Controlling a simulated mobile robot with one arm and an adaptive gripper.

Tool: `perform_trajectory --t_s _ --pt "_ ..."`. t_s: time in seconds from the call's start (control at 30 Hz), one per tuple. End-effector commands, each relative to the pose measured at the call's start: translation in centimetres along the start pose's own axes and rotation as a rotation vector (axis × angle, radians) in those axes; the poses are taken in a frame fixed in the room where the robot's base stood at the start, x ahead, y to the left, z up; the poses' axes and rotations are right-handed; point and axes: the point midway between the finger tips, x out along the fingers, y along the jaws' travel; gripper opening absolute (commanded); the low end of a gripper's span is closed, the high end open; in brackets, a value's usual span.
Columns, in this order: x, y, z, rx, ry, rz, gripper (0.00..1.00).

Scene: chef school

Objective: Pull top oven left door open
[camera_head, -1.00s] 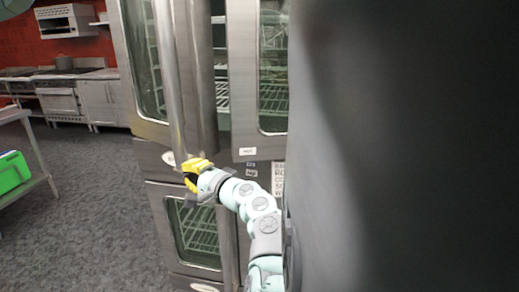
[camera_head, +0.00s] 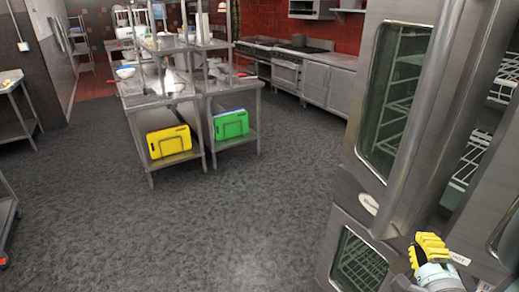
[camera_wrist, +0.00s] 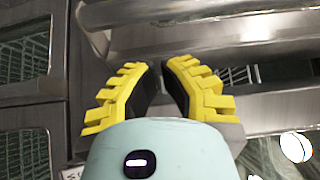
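The top oven left door (camera_head: 392,92) is a steel-framed glass door at the right of the head view. It stands ajar, with wire racks (camera_head: 468,165) visible past its edge. Its long upright bar handle (camera_head: 432,100) runs along the front. My gripper (camera_head: 430,240), with yellow fingers, is at the lower right, near the door's lower end. In the wrist view my gripper (camera_wrist: 164,72) has its two fingers apart, with nothing seen between them. A steel bar (camera_wrist: 200,14) crosses beyond the fingertips. Whether the fingers touch the door is not clear.
The lower oven door (camera_head: 360,262) is below and looks shut. Open grey floor (camera_head: 230,215) lies to the left. A steel worktable (camera_head: 160,95) with a yellow board (camera_head: 168,141) and a green board (camera_head: 231,124) stands further back. Cabinets (camera_head: 328,88) line the red wall.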

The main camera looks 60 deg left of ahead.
Motion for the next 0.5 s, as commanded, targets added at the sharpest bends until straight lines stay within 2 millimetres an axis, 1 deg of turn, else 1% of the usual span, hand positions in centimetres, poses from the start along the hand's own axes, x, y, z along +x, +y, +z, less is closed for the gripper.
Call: perform_trajectory --t_s 0.17,0.5 --pt "1.1 -0.1 0.0 0.003 0.000 -0.001 0.00" --pt "5.2 -0.2 0.2 0.004 -0.007 0.001 0.00"
